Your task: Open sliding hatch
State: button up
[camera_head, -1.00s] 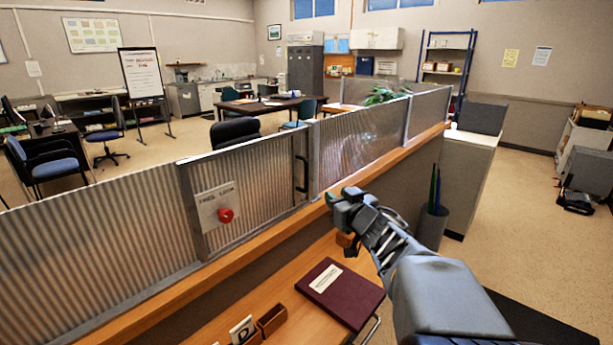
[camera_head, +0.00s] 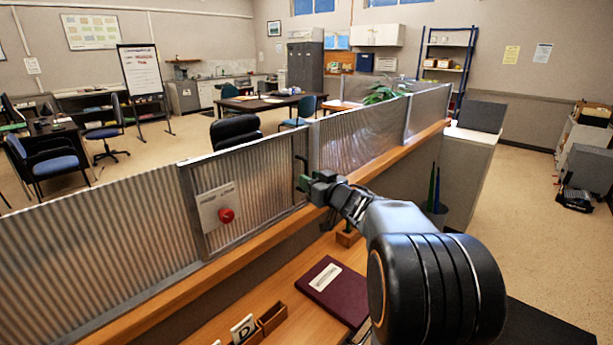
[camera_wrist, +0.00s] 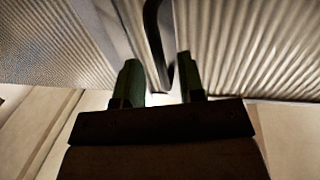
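The sliding hatch (camera_head: 262,183) is a ribbed translucent panel in a grey metal frame, set in the counter screen. It looks shut. My gripper (camera_head: 303,180) is at the lower part of the handle. In the wrist view its two green fingers (camera_wrist: 162,75) are apart, with the handle's lower end between them or just beyond. I cannot tell whether they touch it.
A wooden ledge (camera_head: 262,237) runs along below the screen. On the desk below lie a maroon folder (camera_head: 334,287) and a small wooden box (camera_head: 272,317).

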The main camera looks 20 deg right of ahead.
jog(key=shift+x, duration=1.35)
jog(key=shift+c, duration=0.3)
grip_shut()
